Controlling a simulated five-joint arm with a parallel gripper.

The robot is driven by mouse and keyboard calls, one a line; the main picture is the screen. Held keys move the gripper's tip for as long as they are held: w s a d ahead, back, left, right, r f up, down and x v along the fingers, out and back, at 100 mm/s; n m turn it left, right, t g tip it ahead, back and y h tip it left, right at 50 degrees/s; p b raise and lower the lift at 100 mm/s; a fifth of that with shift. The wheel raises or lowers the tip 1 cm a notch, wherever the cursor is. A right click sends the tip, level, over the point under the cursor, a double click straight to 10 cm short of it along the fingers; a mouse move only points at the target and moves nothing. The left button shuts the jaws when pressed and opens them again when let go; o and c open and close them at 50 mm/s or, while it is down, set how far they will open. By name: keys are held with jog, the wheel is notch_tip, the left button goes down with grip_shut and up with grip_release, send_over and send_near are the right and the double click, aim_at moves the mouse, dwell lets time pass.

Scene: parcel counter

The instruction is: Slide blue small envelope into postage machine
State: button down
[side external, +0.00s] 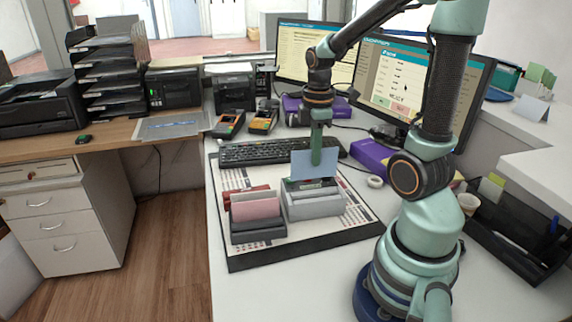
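The small blue envelope (328,163) is upright above the postage machine (312,206), a grey-white box with a dark panel on top. My gripper (316,158) points straight down and is shut on the envelope, with one finger showing across its near face. The envelope's lower edge is close to the top of the machine. I cannot tell whether it is in the slot or just above it. The far finger is hidden behind the envelope.
A dark holder with pink and red envelopes (255,208) stands just left of the machine. Both stand on a printed desk mat (290,249). A black keyboard (265,153) lies behind. Purple boxes (371,155), a tape roll (375,181) and monitors (418,80) are near.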

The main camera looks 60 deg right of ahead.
aim_at(318, 168)
jog(key=shift+s+d+f, duration=0.35)
jog(key=shift+s+f, duration=0.05)
jog(key=shift+f, duration=1.8)
jog(key=shift+f, duration=2.2)
jog(key=c, duration=1)
grip_release()
notch_tip(318, 168, up, 12)
jog(key=shift+r, duration=0.1)
